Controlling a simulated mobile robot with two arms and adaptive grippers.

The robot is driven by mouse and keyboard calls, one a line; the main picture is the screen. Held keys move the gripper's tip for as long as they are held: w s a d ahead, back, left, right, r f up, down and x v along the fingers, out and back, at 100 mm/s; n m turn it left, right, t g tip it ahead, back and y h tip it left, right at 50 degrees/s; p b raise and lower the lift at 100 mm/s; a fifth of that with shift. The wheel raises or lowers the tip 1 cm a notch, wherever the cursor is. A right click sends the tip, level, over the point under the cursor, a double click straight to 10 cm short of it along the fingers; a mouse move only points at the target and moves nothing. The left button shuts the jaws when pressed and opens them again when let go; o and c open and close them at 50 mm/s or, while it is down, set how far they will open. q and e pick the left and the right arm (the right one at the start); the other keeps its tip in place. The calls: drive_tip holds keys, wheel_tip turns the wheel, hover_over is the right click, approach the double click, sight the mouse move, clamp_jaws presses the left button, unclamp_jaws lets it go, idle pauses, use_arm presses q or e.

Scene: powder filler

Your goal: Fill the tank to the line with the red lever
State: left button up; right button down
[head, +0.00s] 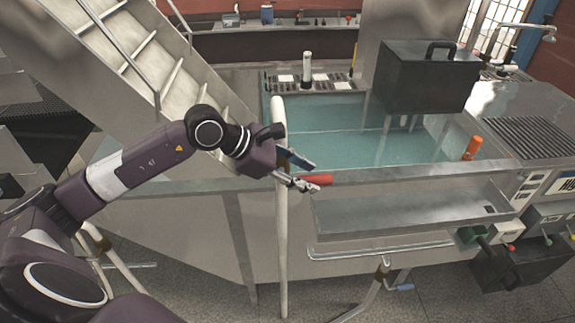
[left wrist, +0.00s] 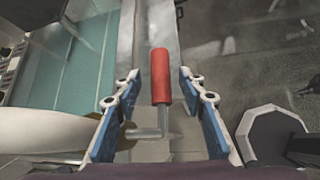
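The red lever (head: 318,179) has a red cylindrical grip on a bent metal rod, at the tank's front left edge. It also shows in the left wrist view (left wrist: 160,77), upright in the picture between my fingers. My left gripper (head: 302,172) is open, one blue-padded finger on each side of the lever, with visible gaps to both; it shows in the left wrist view too (left wrist: 159,88). The tank (head: 400,174) is a metal basin holding teal water (head: 335,132). My right gripper is not in view.
A pale vertical pipe (head: 282,240) stands close beside my left gripper. A metal staircase (head: 150,65) rises at the left. A dark box with a handle (head: 425,80) stands over the tank. An orange cylinder (head: 473,148) is at the tank's right end.

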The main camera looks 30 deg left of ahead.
use_arm(q)
drive_tip(key=v, duration=0.7)
drive_tip(key=shift+s+a+r, duration=0.2)
drive_tip(key=shift+s+r, duration=0.05)
idle(0.3)
